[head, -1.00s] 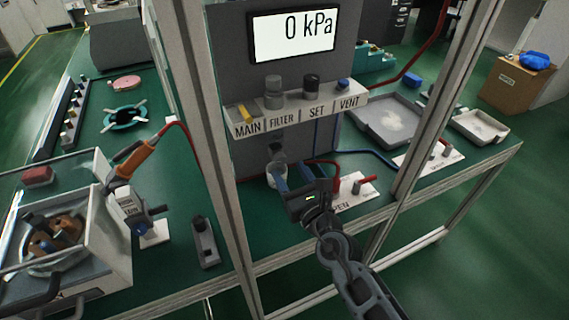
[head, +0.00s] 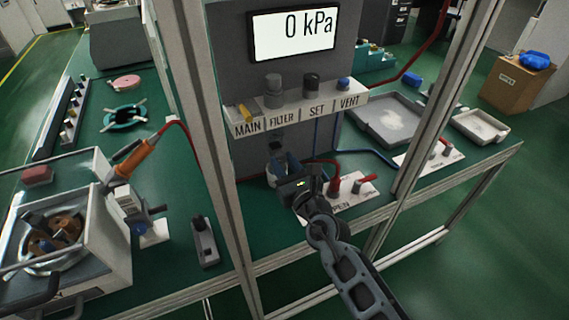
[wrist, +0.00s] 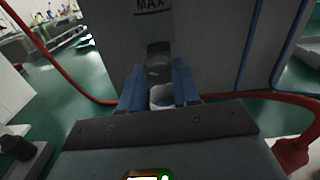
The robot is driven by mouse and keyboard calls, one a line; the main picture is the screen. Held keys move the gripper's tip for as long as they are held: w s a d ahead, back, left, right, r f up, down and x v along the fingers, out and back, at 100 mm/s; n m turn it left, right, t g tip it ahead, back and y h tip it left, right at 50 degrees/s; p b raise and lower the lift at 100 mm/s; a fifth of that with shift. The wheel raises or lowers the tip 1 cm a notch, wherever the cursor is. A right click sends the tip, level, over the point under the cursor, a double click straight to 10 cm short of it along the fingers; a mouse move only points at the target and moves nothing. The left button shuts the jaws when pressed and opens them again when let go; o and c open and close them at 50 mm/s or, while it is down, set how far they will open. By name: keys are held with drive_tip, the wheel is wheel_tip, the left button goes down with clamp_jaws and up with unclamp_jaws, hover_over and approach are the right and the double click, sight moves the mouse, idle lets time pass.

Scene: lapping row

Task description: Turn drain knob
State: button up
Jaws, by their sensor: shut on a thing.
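The drain knob (head: 275,149) is a dark grey round piece low on the front of the grey cabinet, below the MAIN and FILTER labels. In the wrist view the knob (wrist: 158,66) sits between the blue fingertips, under the MAX mark. My gripper (head: 279,162) reaches it from the front and is shut on it. A white cup (wrist: 162,96) shows below the knob between the fingers. My gripper's body hides part of the cup and the bench in the head view.
A label plate (head: 352,190) with a red-handled valve stands close to the right of my gripper. Red and blue hoses (head: 367,155) run nearby. Frame posts (head: 205,150) stand on both sides. A grey switch box (head: 205,243) lies left on the green bench.

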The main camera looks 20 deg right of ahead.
drive_tip(key=c, duration=0.4)
drive_tip(key=shift+m, duration=0.4)
drive_tip(key=m, duration=1.2)
drive_tip(key=shift+d+m, duration=0.1)
drive_tip(key=shift+m, duration=0.2)
drive_tip(key=o, duration=1.1)
drive_tip(key=shift+c, duration=0.2)
drive_tip(key=shift+s, duration=0.1)
